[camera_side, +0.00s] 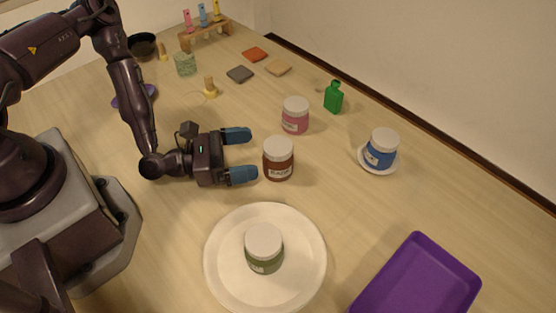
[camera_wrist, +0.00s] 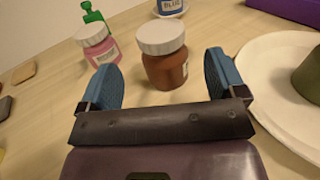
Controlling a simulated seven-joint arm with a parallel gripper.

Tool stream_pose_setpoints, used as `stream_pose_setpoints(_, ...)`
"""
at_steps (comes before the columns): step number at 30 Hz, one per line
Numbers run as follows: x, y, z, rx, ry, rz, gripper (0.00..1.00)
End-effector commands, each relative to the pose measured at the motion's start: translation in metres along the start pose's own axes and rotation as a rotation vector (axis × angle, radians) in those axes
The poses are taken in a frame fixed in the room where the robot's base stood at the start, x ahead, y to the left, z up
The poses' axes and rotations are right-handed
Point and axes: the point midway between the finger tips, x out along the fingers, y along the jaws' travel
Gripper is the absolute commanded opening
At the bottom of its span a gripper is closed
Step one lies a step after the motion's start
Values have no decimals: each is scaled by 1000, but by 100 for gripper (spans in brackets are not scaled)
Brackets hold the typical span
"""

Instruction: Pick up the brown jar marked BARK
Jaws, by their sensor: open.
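The brown jar (camera_side: 278,162) with a white lid stands upright on the table, near the middle of the side view. Its label is small and only partly readable there. My gripper (camera_side: 243,156) lies low and level over the table, just left of the jar in the side view. Its two blue fingers are spread and empty, and point at the jar. In the wrist view the open fingers (camera_wrist: 160,82) show either side of the jar.
A pink jar (camera_side: 295,115) stands behind the brown one. A white plate (camera_side: 222,275) bears a green jar (camera_side: 264,254). A blue jar (camera_side: 381,153) sits on a saucer (camera_side: 366,163). A green bottle (camera_side: 333,98) and a purple tray (camera_side: 415,285) stand to the right.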

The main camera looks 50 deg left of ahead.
Motion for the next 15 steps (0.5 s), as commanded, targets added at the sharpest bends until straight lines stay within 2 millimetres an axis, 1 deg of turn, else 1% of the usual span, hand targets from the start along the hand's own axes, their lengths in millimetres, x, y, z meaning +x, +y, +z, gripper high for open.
stream_pose_setpoints(5,16,-1,0,8,-2,-5,90)
stream_pose_setpoints(12,54,-2,1,6,-3,-7,90)
stream_pose_setpoints(15,66,-2,0,6,-2,-7,90)
